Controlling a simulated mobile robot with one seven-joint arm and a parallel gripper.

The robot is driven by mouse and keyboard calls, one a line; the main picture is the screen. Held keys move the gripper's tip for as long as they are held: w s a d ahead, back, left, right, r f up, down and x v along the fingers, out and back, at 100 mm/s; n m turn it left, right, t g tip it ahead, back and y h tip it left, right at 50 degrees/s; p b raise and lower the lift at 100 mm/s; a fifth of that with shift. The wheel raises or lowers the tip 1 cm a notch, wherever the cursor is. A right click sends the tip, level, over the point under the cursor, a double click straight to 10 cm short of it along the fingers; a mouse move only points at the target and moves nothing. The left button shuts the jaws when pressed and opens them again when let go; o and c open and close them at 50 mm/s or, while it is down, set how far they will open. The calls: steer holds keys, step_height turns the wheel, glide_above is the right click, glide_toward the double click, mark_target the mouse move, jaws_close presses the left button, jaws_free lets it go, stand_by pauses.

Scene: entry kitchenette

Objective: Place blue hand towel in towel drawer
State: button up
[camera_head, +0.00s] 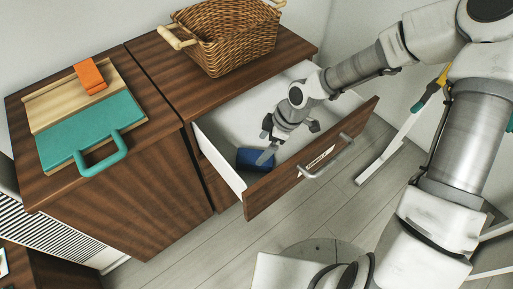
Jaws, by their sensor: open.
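The towel drawer (222,139) is pulled out of the wooden cabinet, with a white inside and a dark wood front that carries a metal handle. The blue hand towel (248,157) lies inside the drawer, near its left front corner. My gripper (292,140) reaches down into the drawer from the upper right, with its fingers spread open. One finger is close to the towel's right side; I cannot tell whether they touch. Part of the towel is hidden behind that finger.
A wicker basket (235,42) with wooden handles stands on the cabinet top above the drawer. On the left cabinet lie a teal board (82,127) with a handle and an orange block (90,74).

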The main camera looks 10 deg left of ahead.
steer(key=shift+p+v, duration=0.6)
steer(key=shift+v, duration=1.4)
steer(key=shift+r, duration=0.1)
